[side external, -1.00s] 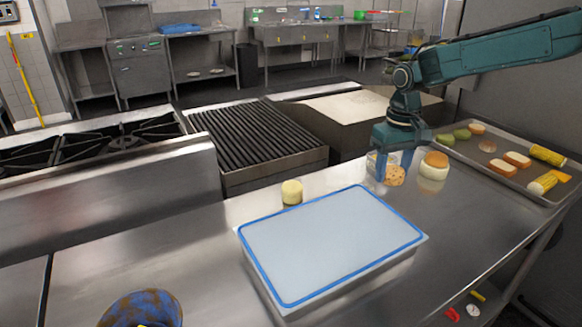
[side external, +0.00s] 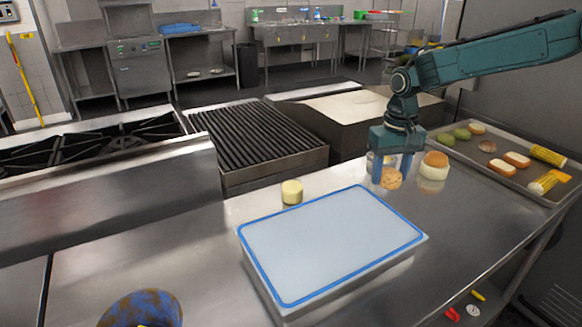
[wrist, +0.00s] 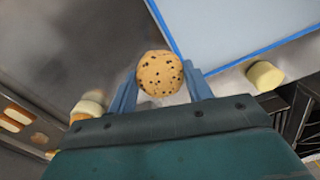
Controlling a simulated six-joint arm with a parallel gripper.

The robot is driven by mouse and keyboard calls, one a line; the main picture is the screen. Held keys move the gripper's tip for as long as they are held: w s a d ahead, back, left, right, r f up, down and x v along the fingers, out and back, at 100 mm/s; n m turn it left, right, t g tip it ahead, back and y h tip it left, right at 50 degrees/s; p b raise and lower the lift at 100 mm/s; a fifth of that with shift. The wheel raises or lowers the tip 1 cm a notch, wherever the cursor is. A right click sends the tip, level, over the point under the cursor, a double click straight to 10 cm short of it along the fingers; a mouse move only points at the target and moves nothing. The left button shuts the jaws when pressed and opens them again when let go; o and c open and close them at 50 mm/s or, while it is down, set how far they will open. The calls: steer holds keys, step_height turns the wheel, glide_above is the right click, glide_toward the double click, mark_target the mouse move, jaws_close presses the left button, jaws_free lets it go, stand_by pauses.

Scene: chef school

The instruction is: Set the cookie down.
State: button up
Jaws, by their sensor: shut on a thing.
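The cookie (side external: 391,178) is round and tan with dark chips. My gripper (side external: 390,172) is shut on it, just above or at the steel counter between the blue-rimmed board and the tray; I cannot tell whether the cookie touches the counter. In the wrist view the cookie (wrist: 160,73) sits between the two blue fingers of my gripper (wrist: 162,84), its chipped face toward the camera.
A board with a blue rim (side external: 330,245) lies left of the gripper. A pale yellow cylinder (side external: 291,192) stands behind the board. A white round item with a tan top (side external: 434,166) stands close right of the gripper. A tray (side external: 480,165) of several foods is at the right.

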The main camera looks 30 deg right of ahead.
stand_by(0.3)
steer(key=d+r+n, duration=0.3)
steer(key=d+r, duration=0.2)
steer(key=r, duration=0.7)
glide_above(398, 208)
step_height(398, 208, down, 16)
stand_by(0.3)
steer(key=shift+f, duration=2.1)
steer(key=shift+f, duration=0.15)
steer(key=o, duration=1)
steer(key=shift+c, duration=0.2)
